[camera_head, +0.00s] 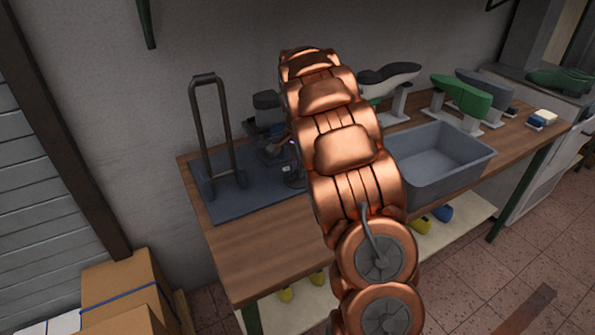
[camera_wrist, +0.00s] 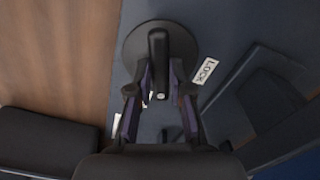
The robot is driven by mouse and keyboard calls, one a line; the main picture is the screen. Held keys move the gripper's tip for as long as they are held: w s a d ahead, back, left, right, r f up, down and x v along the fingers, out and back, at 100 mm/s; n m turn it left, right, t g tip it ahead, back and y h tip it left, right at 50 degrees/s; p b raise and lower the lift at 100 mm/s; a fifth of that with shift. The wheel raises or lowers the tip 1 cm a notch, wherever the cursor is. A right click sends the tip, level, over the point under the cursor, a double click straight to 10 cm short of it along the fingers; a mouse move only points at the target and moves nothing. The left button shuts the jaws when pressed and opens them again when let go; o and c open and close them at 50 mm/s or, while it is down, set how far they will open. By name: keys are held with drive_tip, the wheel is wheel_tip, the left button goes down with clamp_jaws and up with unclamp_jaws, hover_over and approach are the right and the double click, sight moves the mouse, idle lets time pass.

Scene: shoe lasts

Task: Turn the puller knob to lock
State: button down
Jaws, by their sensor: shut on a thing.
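The puller knob (camera_wrist: 133,45) is a round black disc with a raised bar grip across it, seen in the wrist view. The bar stands upright in the picture. A white label reading LOCK (camera_wrist: 205,70) lies on the dark plate to the right of the knob, and the bar does not point at it. My gripper (camera_wrist: 160,82) is shut on the bar's near end, one finger on each side. In the head view my arm covers much of the puller, a dark base plate (camera_head: 243,202) with a tall U-shaped handle (camera_head: 226,122).
A grey bin (camera_head: 440,158) stands on the wooden bench (camera_head: 250,250) right of my arm. Green and grey shoe lasts (camera_head: 463,95) on stands are behind it. Cardboard boxes (camera_head: 120,280) are at lower left. The bench's front left is clear.

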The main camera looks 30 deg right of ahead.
drive_tip(key=n+b, duration=0.1)
drive_tip(key=n, duration=0.2)
drive_tip(key=shift+f+n+b, duration=0.1)
drive_tip(key=shift+n+b, duration=0.2)
drive_tip(key=shift+n, duration=0.1)
drive_tip(key=n+b, duration=0.1)
drive_tip(key=n, duration=0.2)
drive_tip(key=shift+n, duration=0.3)
drive_tip(key=n+b, duration=0.1)
drive_tip(key=n, duration=0.5)
drive_tip(key=shift+n, duration=0.3)
drive_tip(key=c, duration=1.1)
unclamp_jaws()
drive_tip(key=shift+o, duration=0.2)
drive_tip(key=shift+r, duration=0.25)
wheel_tip(320, 180, up, 12)
drive_tip(key=shift+f, duration=0.15)
